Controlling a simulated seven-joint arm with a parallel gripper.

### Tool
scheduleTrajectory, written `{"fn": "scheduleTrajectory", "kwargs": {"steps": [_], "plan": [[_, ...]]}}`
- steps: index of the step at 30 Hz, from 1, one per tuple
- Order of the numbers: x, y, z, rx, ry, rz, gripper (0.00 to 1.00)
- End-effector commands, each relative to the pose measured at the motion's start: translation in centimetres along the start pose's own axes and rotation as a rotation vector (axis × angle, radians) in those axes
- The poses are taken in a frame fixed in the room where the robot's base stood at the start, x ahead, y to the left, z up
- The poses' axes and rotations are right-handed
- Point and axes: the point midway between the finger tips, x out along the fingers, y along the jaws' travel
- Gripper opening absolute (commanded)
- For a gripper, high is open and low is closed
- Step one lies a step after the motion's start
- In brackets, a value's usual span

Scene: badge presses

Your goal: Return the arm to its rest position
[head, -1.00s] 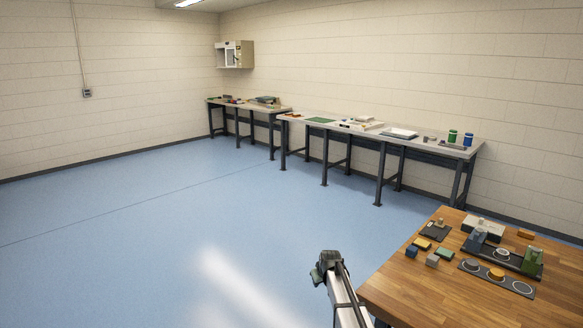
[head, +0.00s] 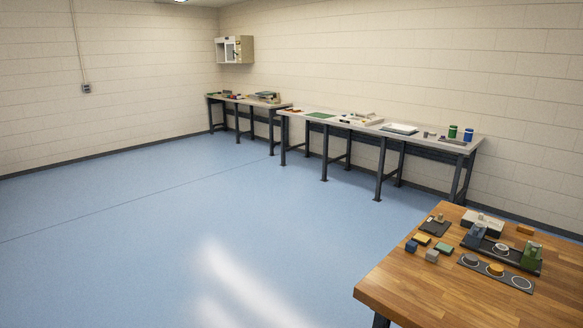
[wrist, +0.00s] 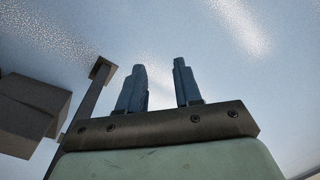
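My gripper (wrist: 160,85) shows in the wrist view, with its two blue-grey fingers apart and nothing between them. Behind the fingers the wrist view shows a bare, pale bluish surface. Neither my arm nor my gripper shows in the head view now. The badge presses (head: 477,235) stand on the wooden table at the lower right of the head view, one bluish and one green (head: 532,256) on a dark base. My gripper is away from them.
The wooden table (head: 400,287) also bears several small coloured blocks (head: 422,240) and a dark strip with round discs (head: 496,269). Long workbenches (head: 345,128) stand along the far wall. The blue floor (head: 150,240) left of the table is clear.

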Motion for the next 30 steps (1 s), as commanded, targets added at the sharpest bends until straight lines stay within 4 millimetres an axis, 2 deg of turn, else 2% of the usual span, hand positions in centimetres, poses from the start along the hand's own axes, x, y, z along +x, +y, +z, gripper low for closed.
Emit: {"fn": "scheduleTrajectory", "kwargs": {"steps": [1, 5, 9, 12, 15, 18, 21, 30], "plan": [[0.3, 1.2, 3.4, 0.016, -0.051, 0.012, 0.34], [1.0, 4.0, 10.7, 0.047, -0.186, 0.045, 0.34], [0.9, 6.4, 18.1, 0.076, -0.331, 0.075, 0.34], [0.4, 7.5, 22.4, 0.092, -0.419, 0.091, 0.34], [-0.1, 8.2, 25.4, 0.103, -0.483, 0.101, 0.34], [-0.4, 8.5, 27.4, 0.110, -0.525, 0.107, 0.34], [-0.5, 8.7, 28.1, 0.112, -0.542, 0.110, 0.34], [-0.5, 8.7, 28.1, 0.112, -0.542, 0.110, 0.34]]}}
